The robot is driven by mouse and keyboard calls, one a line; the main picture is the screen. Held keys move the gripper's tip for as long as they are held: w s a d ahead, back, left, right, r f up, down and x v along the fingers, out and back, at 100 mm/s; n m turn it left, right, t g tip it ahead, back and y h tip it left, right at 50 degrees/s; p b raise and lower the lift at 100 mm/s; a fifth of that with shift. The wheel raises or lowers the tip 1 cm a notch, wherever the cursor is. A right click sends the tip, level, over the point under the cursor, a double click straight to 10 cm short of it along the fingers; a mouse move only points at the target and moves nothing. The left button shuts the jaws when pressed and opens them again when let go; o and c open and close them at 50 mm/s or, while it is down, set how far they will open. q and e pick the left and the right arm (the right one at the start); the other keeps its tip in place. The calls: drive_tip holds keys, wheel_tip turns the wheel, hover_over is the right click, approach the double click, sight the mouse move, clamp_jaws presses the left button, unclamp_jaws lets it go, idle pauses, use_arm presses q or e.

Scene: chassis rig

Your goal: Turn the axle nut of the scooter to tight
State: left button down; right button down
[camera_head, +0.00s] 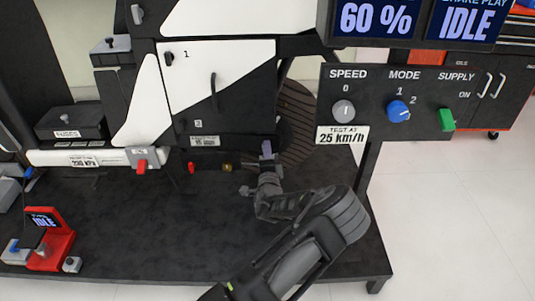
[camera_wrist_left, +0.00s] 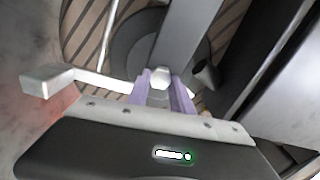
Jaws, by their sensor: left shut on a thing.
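The scooter (camera_head: 215,85) stands on the dark bench, with its brown-ribbed wheel (camera_head: 298,125) low at its right end. My left gripper (camera_head: 267,152) reaches up to the wheel from the front. In the left wrist view, its two purple fingers (camera_wrist_left: 162,95) are shut on the pale axle nut (camera_wrist_left: 160,77), one on each side. The nut sits in front of the dark round wheel hub (camera_wrist_left: 128,48). In the head view the nut is hidden by the gripper. My right gripper is not in view.
A pale bar with a block end (camera_wrist_left: 48,80) lies left of the fingers. A grey arm (camera_wrist_left: 190,35) runs up from the nut. A control panel (camera_head: 420,98) hangs at right. A red tester (camera_head: 48,238) stands at left. The bench's front (camera_head: 150,245) is clear.

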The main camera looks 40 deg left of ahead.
use_arm(q)
drive_tip(key=shift+d+m, duration=0.1)
drive_tip(key=shift+m, duration=0.4)
drive_tip(key=c, duration=1.1)
unclamp_jaws()
drive_tip(key=p+v, duration=0.2)
drive_tip(key=v, duration=0.5)
drive_tip(key=shift+s+d, duration=0.2)
drive_tip(key=shift+s, duration=0.1)
